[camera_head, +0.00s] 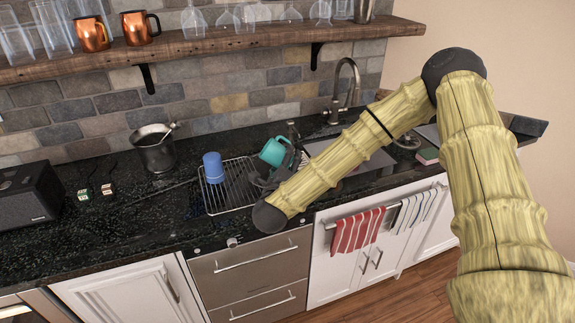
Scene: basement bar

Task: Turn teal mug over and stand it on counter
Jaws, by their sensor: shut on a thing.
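The teal mug (273,152) is tilted in the air just above the right side of the wire rack, near the sink. My gripper (284,158) is shut on it, at the mug's right side. My arm hides most of the gripper, and I cannot see the fingertips clearly. The dark counter (125,225) runs along the tiled wall, with bare surface left of the rack and in front of it.
A blue cup (213,167) stands on the wire rack (226,207). A dark metal bucket (154,150) stands further left, with two small items (108,188) and a black speaker (27,196) beyond. The faucet (350,85) and sink (350,162) are to the right. A shelf (200,43) overhangs the back.

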